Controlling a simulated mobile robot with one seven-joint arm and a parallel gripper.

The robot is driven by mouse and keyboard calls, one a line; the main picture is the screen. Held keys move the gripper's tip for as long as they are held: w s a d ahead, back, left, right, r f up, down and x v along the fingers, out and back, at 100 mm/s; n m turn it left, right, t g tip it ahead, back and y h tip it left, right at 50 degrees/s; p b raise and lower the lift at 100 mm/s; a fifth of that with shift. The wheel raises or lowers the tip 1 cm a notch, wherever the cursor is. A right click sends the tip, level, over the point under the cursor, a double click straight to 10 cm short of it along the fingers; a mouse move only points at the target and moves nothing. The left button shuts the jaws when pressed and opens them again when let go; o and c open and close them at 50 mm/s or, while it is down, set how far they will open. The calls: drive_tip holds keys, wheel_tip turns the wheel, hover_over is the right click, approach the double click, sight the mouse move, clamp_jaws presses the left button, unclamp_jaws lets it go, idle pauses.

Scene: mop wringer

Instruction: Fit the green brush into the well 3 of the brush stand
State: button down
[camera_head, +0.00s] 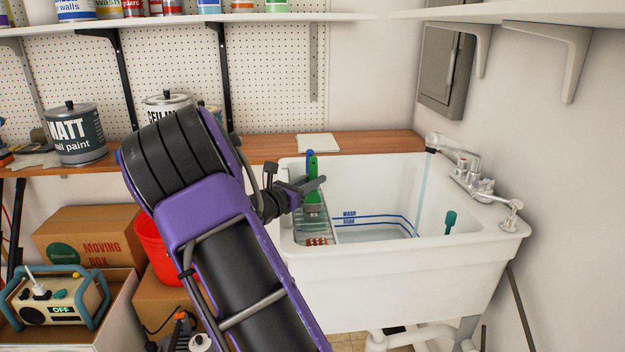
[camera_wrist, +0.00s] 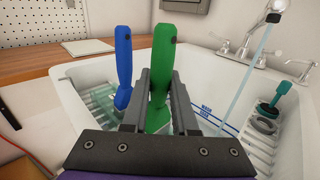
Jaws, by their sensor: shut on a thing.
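The green brush (camera_head: 312,165) stands roughly upright at the left side of the sink. My gripper (camera_head: 303,188) is shut on its handle. In the wrist view the green handle (camera_wrist: 164,55) rises between my two fingers (camera_wrist: 160,88); its lower end is hidden behind the gripper. The brush stand (camera_head: 314,222) is a pale, ribbed, see-through rack inside the left of the sink, partly showing in the wrist view (camera_wrist: 84,88). I cannot tell whether the green brush's lower end is in a well. A blue brush (camera_wrist: 123,62) stands just left of the green one.
The white sink (camera_head: 390,275) surrounds the stand, with water running from its tap (camera_head: 432,145). A teal-handled item (camera_wrist: 281,92) is at the sink's right side. A wooden counter (camera_head: 270,147) runs behind. Paint tins, a red bucket (camera_head: 152,245) and boxes are left.

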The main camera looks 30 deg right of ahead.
drive_tip(key=shift+f+b, duration=0.35)
drive_tip(key=shift+f, duration=0.2)
drive_tip(key=c, duration=0.6)
unclamp_jaws()
drive_tip(key=p+v, duration=0.1)
drive_tip(key=v, duration=1.6)
drive_tip(key=shift+s+a+p, duration=0.15)
drive_tip(key=shift+p, duration=0.25)
